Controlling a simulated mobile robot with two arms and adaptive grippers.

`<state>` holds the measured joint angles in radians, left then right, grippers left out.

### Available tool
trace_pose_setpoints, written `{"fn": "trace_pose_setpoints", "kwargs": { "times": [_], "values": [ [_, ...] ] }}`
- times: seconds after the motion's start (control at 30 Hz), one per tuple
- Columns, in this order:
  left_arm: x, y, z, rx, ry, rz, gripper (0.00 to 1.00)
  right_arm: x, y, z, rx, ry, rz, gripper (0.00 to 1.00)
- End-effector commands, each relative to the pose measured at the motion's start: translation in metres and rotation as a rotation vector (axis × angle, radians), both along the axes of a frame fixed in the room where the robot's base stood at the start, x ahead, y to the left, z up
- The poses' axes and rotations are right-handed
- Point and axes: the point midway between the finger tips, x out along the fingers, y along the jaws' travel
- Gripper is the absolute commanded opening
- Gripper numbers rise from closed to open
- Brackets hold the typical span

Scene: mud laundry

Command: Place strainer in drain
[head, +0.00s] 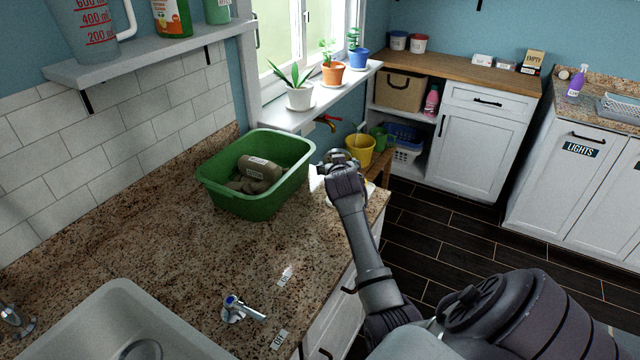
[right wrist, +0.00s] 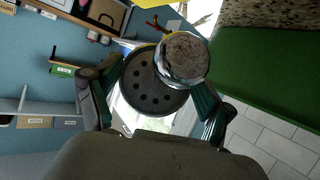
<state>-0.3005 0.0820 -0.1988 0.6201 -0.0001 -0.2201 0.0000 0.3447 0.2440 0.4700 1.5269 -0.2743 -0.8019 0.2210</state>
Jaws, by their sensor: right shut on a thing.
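The strainer (right wrist: 155,97) is a round grey metal piece with a ring of dark holes and a shiny cylindrical part (right wrist: 182,58). My right gripper (right wrist: 158,88) is shut on it, with a finger on either side in the right wrist view. In the head view my right gripper (head: 338,162) is over the counter's far right end, just right of the green tub; the strainer is too small to make out clearly there. The sink (head: 85,310) is at the lower left, with its round dark drain (head: 142,350) partly cut off. My left gripper is not in view.
The green tub (head: 255,207) with a labelled brown item (head: 260,168) stands on the granite counter (head: 170,245). A blue-marked tap handle (head: 240,308) sits right of the sink. Yellow bucket (head: 360,150) stands beyond my gripper. The counter between tub and sink is clear.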

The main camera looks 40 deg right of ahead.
Motion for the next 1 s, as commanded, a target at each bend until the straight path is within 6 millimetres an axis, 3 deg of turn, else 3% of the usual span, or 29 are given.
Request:
{"fn": "trace_pose_setpoints", "kwargs": {
  "times": [0.1,0.13,0.17,0.2,0.67,0.77,1.0],
  "values": [
    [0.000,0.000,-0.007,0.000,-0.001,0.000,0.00,-0.007,-0.019,0.012,-0.004,-0.002,-0.001,0.41],
    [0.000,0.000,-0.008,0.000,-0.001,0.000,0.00,-0.008,-0.022,0.014,-0.004,-0.002,0.000,0.37],
    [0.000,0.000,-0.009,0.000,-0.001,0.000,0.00,-0.009,-0.026,0.016,-0.003,-0.001,-0.001,0.11],
    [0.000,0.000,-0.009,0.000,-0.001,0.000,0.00,-0.010,-0.030,0.018,-0.002,-0.001,-0.002,0.00],
    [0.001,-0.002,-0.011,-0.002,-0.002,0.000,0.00,-0.014,-0.040,0.026,0.000,0.000,0.001,0.00],
    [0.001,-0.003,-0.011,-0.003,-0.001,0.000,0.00,-0.014,-0.040,0.026,0.000,0.000,0.001,0.11],
    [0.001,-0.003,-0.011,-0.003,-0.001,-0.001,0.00,-0.014,-0.040,0.026,0.001,-0.001,0.001,0.51]
  ]
}}
